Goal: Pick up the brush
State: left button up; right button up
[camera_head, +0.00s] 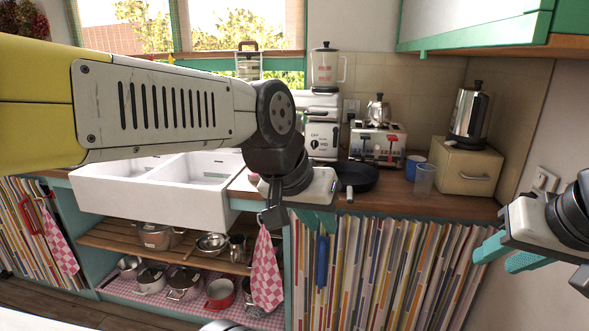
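No object shows clearly as a brush. A long blue object (322,262) hangs upright in front of the striped curtain below the counter edge; it may be the brush, but its head cannot be made out. My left gripper (317,220) is at the counter's front edge, its teal fingers pointing down just above the blue object. Whether they touch it or are apart from each other cannot be told. My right gripper (507,256) is at the right, in front of the curtain, with its two teal fingers apart and nothing seen between them.
A black pan (354,178) lies on the wooden counter behind my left gripper. A clear cup (424,180), toaster (378,144), kettle (468,115) and bread box (456,168) stand farther right. A white sink (150,203) is left; checked cloth (266,272) and pots hang or stand below.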

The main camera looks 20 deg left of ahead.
aim_at(252, 177)
jog(key=u, duration=1.15)
